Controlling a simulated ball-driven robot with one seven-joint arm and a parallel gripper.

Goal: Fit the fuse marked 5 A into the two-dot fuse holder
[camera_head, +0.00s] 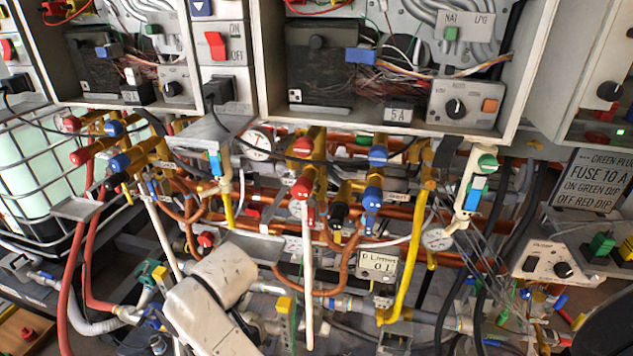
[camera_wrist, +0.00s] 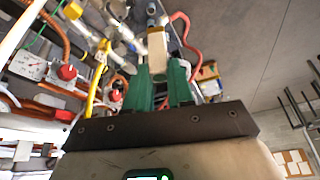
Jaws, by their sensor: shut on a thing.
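My gripper (camera_wrist: 160,70) has green fingers in the wrist view, closed on a cream-tan block (camera_wrist: 157,45). No marking can be read on the block, so I cannot tell whether it is the 5 A fuse. In the head view my gripper cannot be made out; only my pale arm shows at the lower left of centre. A small plate marked 5 A (camera_head: 398,114) sits at the bottom of the middle open heater casing (camera_head: 375,125). A holder with two dots cannot be picked out in either view.
A dense mass of copper pipes, valves and hoses fills the space below the casings. A sign (camera_head: 585,180) at the right reads fuse 10 A. A white-caged tank (camera_head: 35,160) stands at the left. In the wrist view, the grey surface (camera_wrist: 250,50) at right is mostly clear.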

